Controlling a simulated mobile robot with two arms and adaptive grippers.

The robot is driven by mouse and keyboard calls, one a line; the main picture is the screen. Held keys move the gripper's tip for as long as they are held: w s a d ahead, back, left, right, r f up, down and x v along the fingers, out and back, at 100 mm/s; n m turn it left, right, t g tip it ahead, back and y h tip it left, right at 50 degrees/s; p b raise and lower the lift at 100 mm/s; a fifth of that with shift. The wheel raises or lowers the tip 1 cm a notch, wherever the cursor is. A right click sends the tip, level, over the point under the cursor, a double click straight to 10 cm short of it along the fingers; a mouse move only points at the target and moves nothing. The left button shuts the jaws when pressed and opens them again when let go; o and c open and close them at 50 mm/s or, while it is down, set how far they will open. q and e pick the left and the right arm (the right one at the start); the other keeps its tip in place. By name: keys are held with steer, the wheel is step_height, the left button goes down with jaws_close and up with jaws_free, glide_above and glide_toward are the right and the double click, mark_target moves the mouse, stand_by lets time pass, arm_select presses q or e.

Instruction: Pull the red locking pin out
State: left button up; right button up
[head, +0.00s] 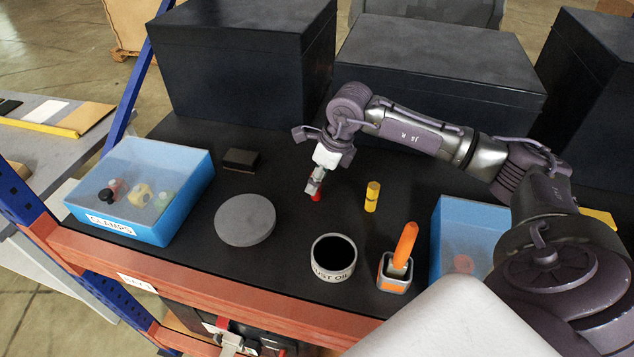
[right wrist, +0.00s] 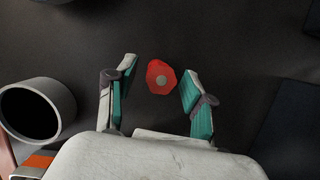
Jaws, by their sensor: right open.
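The red locking pin (head: 317,196) shows in the head view as a small red piece on the black tabletop, partly hidden behind my right gripper (head: 314,184). In the right wrist view the red pin (right wrist: 161,77) is seen from above as a rounded red shape with a grey centre. My right gripper (right wrist: 157,88) is open, with one teal-padded finger on each side of the pin's line and visible gaps to both. The pin lies around the fingertips' level in that picture; the height between them is hard to tell. My left gripper is in neither view.
A yellow cylinder piece (head: 372,196), a grey disc (head: 245,220), a round can (head: 333,258) and a holder with an orange handle (head: 394,273) stand nearby. Blue bins (head: 187,212) flank the table. Large dark boxes (head: 440,70) close off the back.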

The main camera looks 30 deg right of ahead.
stand_by(0.8)
jaws_close()
